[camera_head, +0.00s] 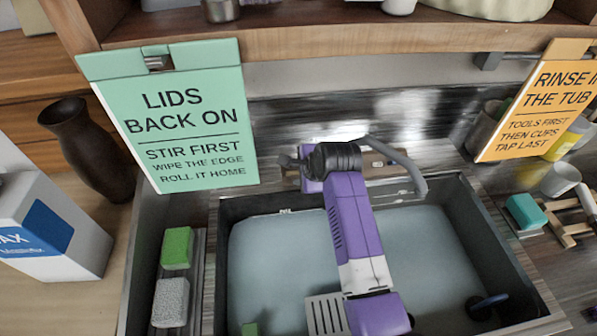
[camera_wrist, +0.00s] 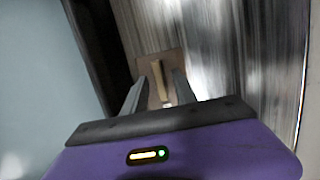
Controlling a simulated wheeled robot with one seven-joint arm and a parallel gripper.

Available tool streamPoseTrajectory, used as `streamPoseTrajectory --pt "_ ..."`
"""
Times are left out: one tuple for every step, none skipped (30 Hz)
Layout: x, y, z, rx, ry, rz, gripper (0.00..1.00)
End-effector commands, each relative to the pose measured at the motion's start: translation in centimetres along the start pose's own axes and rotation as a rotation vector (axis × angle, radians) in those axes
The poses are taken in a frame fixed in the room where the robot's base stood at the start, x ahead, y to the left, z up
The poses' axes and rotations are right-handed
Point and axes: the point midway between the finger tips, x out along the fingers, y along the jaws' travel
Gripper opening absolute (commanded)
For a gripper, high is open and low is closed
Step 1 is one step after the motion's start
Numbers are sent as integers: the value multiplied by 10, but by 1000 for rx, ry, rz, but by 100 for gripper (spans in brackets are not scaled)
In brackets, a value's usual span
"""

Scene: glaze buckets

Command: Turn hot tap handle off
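My gripper (camera_wrist: 158,92) is open in the wrist view, with its two grey fingers apart. A tan bar-shaped handle (camera_wrist: 158,78) on a brown plate (camera_wrist: 146,66) shows between and just beyond the fingertips. I cannot tell whether the fingers touch it, and no hot or cold mark is readable. In the head view my purple arm reaches over the sink to the tap area and hides most of it. The grey curved spout (camera_head: 412,172) and part of the brown tap plate (camera_head: 378,163) show to the right of my wrist.
The dark sink (camera_head: 470,215) holds bluish water (camera_head: 270,265). A green sign (camera_head: 175,120) hangs at left and an orange sign (camera_head: 535,100) at right. A green sponge (camera_head: 177,247) and a grey block (camera_head: 170,302) lie left of the sink. A shelf edge (camera_head: 330,42) runs above.

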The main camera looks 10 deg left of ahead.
Motion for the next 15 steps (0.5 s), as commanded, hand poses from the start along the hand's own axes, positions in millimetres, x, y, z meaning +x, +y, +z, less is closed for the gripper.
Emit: streamPoseTrajectory --pt "0 0 0 -1 0 0 34" --pt "-1 0 0 -1 0 0 34" --pt "-3 0 0 -1 0 -1 34" --pt "-4 0 0 -1 0 -1 34" --pt "-6 0 0 -1 0 -1 34" --pt "-10 0 0 -1 0 -2 34" --pt "-13 0 0 -1 0 -1 34" --pt "-17 0 0 -1 0 -3 34" --pt "-23 0 0 -1 0 -2 34" --pt "-27 0 0 -1 0 -3 34" --pt "-32 0 0 -1 0 -3 34" --pt "-38 0 0 -1 0 -4 34" --pt "-42 0 0 -1 0 -2 34" --pt "-46 0 0 0 0 -3 34" --pt "-52 0 0 0 0 -3 34"
